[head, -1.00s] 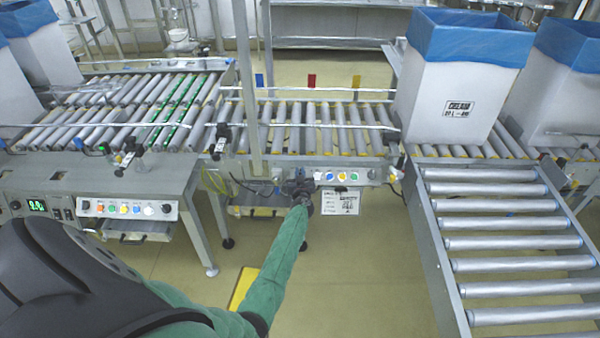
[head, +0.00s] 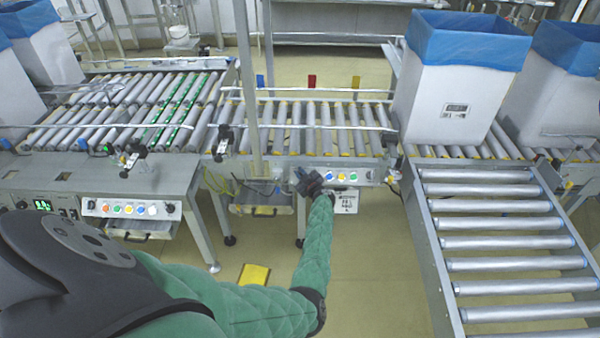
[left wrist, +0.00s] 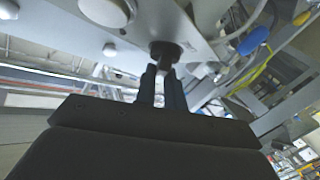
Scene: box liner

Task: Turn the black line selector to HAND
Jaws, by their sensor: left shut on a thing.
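The black line selector (left wrist: 164,52) shows in the left wrist view as a dark knob on the underside-lit grey panel face (left wrist: 205,55). My left gripper (left wrist: 161,72) has its two dark fingers closed on this knob. In the head view my left gripper (head: 308,182) is at the left end of the button panel (head: 352,177) on the middle conveyor and hides the selector there. The selector's pointer and position marks cannot be read. My right gripper is not in view.
Blue, yellow and green buttons sit just right of my gripper, with a white label sheet (head: 345,202) below. Another button panel (head: 130,208) is on the left conveyor. A white box with blue liner (head: 455,100) stands at right. A yellow block (head: 254,275) lies on the floor.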

